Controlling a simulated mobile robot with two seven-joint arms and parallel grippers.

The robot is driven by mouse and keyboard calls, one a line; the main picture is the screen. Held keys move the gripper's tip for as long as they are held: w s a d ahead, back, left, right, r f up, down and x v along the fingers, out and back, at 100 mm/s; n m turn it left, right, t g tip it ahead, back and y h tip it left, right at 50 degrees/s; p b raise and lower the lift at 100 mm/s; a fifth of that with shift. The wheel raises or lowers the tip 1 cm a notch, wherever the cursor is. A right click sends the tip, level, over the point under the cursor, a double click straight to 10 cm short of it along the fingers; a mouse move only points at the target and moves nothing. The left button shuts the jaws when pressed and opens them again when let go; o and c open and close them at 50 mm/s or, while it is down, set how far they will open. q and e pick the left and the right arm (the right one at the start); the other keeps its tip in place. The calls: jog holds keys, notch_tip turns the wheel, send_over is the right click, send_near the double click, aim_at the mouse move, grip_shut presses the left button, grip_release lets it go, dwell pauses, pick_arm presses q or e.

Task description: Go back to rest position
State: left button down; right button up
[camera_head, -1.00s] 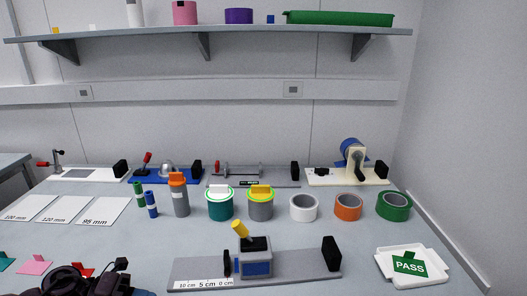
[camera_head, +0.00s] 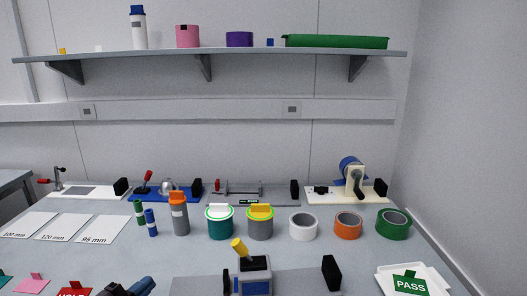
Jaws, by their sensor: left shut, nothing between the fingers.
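My left gripper (camera_head: 128,288) shows only in part at the bottom edge, left of the middle. It is dark, shut and empty, and hangs just right of the red HOLD card (camera_head: 74,291). The rest of my left arm is cut off below the frame. My right gripper is not in view. The grey device with a yellow knob (camera_head: 254,283) stands on its grey measuring base (camera_head: 200,284), to the right of my left gripper and apart from it.
On the bench stand a grey bottle (camera_head: 179,217), two lidded tins, and white, orange and green tape rolls (camera_head: 393,224). A white tray (camera_head: 440,281) with a PASS card lies front right. White sheets (camera_head: 84,230) lie left. A wall shelf (camera_head: 270,55) runs above.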

pick_arm(q)
jog(key=s+f+n+g+y, duration=0.2)
jog(key=s+f+n+y, duration=0.2)
jog(key=s+f+n, duration=0.4)
jog(key=s+a+f+n+g+y, duration=0.1)
jog(key=s+f+n+g+y, duration=0.2)
jog(key=s+f+n, duration=0.6)
jog(key=s+f+y, duration=0.2)
jog(key=s, duration=0.6)
jog(key=shift+s+f+p, duration=0.15)
jog(key=shift+f+p, duration=0.1)
jog(key=shift+p, duration=0.1)
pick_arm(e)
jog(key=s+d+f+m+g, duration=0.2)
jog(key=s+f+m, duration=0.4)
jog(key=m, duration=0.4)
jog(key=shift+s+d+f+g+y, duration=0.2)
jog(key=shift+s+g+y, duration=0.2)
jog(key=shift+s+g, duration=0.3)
